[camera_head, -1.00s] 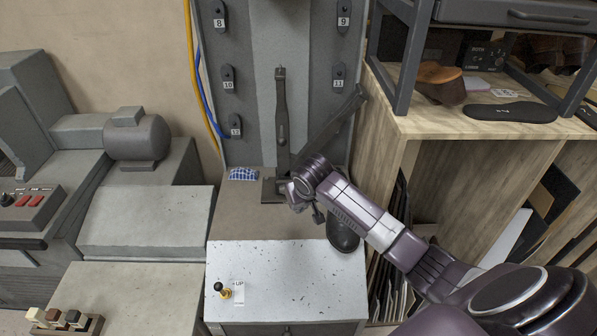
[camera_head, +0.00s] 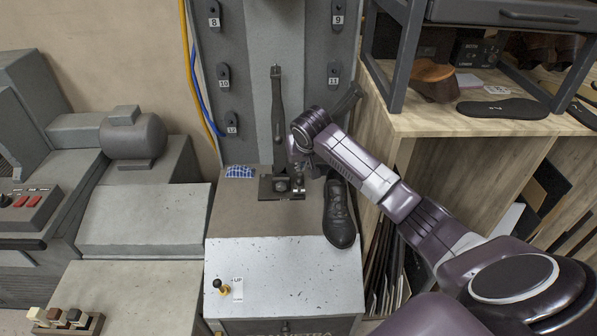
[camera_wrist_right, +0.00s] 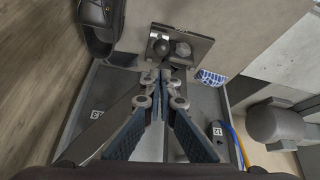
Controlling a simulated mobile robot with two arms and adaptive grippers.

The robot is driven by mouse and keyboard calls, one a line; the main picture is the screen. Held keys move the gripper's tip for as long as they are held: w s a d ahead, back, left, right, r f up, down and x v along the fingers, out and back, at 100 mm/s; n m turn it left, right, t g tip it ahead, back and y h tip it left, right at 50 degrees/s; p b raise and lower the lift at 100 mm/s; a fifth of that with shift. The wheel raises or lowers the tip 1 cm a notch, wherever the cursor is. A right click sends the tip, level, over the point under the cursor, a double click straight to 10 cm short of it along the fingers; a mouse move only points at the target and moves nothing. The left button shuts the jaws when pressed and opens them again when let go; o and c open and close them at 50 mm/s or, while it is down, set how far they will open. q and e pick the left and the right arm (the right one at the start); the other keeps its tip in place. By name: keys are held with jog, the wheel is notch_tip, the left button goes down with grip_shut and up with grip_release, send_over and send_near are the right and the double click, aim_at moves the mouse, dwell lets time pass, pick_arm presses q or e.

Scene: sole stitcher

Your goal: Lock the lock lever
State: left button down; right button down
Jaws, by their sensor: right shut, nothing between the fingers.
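A long dark upright lever (camera_head: 277,105) stands against the grey panel, and a second dark bar (camera_head: 346,102) slants up to the right, partly behind my right arm. I cannot tell from its look which one is the lock lever. A small dark bracket plate (camera_head: 267,192) lies below; in the right wrist view this plate (camera_wrist_right: 200,42) carries rounded knobs. My right gripper (camera_head: 298,166) is just above the plate. In the right wrist view the right gripper (camera_wrist_right: 161,76) has its fingertips together, empty, close to the knobs. My left gripper is out of view.
A black shoe (camera_head: 340,215) stands right of the plate, close to my right arm. A blue-white patterned item (camera_head: 240,172) lies to the left. A wooden shelf unit (camera_head: 430,122) stands at the right. The white-grey front top (camera_head: 290,280) is mostly clear.

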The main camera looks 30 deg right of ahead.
jog(key=x, duration=0.7)
jog(key=shift+w+f+p, duration=0.15)
jog(key=shift+f+p, duration=0.15)
jog(key=shift+p, duration=0.05)
